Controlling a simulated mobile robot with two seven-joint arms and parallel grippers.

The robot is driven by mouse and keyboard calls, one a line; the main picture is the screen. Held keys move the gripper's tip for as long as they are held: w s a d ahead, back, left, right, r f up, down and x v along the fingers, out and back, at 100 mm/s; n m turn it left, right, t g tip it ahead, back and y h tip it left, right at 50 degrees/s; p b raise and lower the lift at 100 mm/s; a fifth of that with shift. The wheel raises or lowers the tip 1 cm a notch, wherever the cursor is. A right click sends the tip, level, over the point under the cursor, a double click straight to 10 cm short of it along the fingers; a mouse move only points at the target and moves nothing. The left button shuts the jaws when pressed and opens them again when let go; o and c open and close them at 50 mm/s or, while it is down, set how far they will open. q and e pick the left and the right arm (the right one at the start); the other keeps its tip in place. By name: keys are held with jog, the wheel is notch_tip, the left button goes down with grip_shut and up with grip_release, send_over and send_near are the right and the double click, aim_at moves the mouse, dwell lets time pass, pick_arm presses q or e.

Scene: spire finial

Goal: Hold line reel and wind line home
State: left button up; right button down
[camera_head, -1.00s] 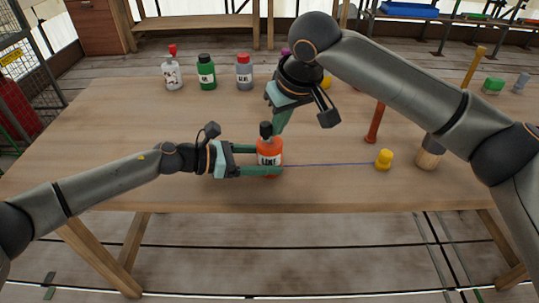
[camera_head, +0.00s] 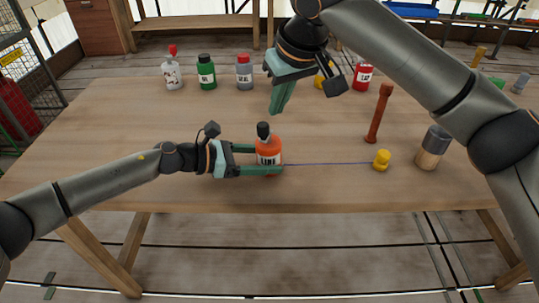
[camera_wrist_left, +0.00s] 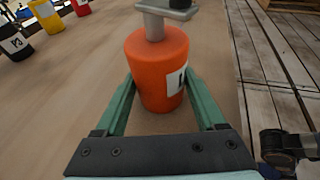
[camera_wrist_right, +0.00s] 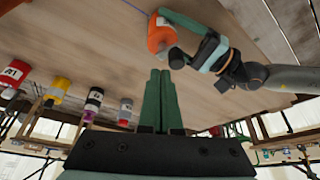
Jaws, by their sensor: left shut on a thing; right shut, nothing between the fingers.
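The orange line reel (camera_head: 268,153) with a black-topped crank and a "LINE" label stands upright on the table. My left gripper (camera_head: 262,160) is shut around its body. In the left wrist view the reel (camera_wrist_left: 158,60) sits between both fingers, with the grey crank arm (camera_wrist_left: 165,8) on top. A thin blue line (camera_head: 325,164) runs from the reel to a yellow weight-like piece (camera_head: 382,160) at the right. My right gripper (camera_head: 278,108) is shut and empty, above and behind the reel, apart from it. In the right wrist view its fingers (camera_wrist_right: 160,75) are together and the reel (camera_wrist_right: 160,35) is beyond them.
Several bottles stand along the back, including white (camera_head: 173,74), green (camera_head: 206,72), grey (camera_head: 244,72) and red (camera_head: 363,76) ones. A red-brown post (camera_head: 379,115) and a wood-and-grey cylinder (camera_head: 433,148) stand at the right. The table's front left is clear.

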jog(key=shift+r, duration=0.8)
jog(key=c, duration=1.6)
grip_release()
